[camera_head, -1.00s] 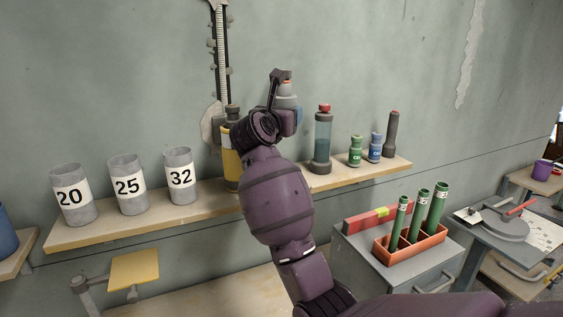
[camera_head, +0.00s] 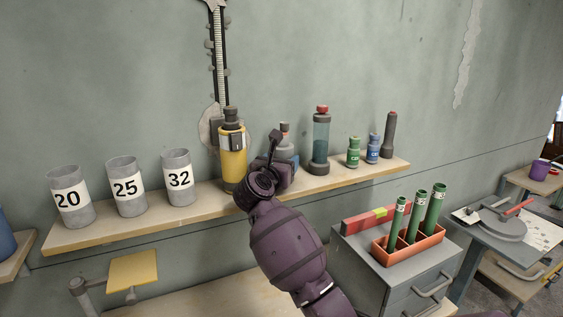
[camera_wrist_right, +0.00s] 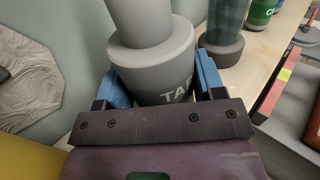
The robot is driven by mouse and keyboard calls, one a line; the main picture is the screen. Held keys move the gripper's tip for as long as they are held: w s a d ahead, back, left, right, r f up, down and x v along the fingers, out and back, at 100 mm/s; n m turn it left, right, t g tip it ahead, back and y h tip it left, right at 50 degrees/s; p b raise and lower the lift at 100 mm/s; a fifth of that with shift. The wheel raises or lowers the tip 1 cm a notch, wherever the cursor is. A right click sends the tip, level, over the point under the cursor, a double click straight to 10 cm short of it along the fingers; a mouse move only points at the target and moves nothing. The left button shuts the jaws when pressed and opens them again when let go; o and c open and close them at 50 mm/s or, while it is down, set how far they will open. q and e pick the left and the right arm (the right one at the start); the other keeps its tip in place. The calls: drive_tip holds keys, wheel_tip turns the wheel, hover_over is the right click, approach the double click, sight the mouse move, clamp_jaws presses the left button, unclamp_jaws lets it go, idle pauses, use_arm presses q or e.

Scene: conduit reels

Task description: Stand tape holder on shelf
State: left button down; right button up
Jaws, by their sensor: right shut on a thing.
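My left gripper is out of view.
The yellow canister (camera_head: 232,160) stands close on the left and the teal bottle (camera_head: 320,142) on the right. Green (camera_head: 353,152) and blue (camera_head: 373,149) small bottles and a dark torch (camera_head: 390,136) stand farther right. Numbered grey cups (camera_head: 126,187) fill the shelf's left part.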

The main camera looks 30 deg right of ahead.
drive_tip(key=shift+f, duration=0.15)
drive_tip(key=o, duration=1)
drive_tip(key=shift+o, duration=0.2)
